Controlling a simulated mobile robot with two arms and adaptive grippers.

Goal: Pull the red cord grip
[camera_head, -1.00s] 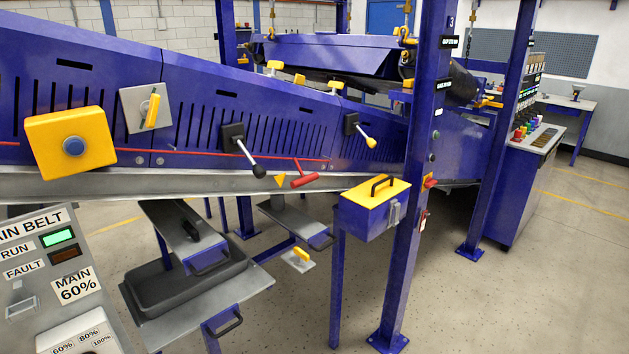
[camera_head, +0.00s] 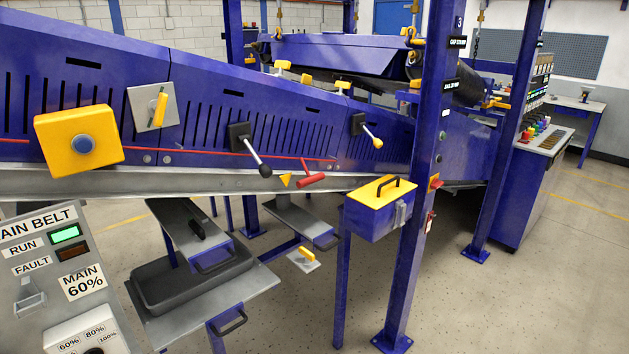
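The red cord grip (camera_head: 311,180) is a small T-shaped red handle on the side of the blue conveyor frame, near the middle of the head view. It hangs from a thin red cord (camera_head: 205,154) that runs along the frame. A yellow triangular tag (camera_head: 286,181) sits just left of the grip. Neither of my grippers is in view, and nothing touches the grip.
A yellow box with a blue button (camera_head: 82,144) and levers with black (camera_head: 265,170) and yellow (camera_head: 377,142) knobs project from the frame. A yellow-lidded blue box (camera_head: 370,222) and a blue post (camera_head: 425,200) stand right of the grip. A control panel (camera_head: 60,270) is at lower left. Open floor lies at right.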

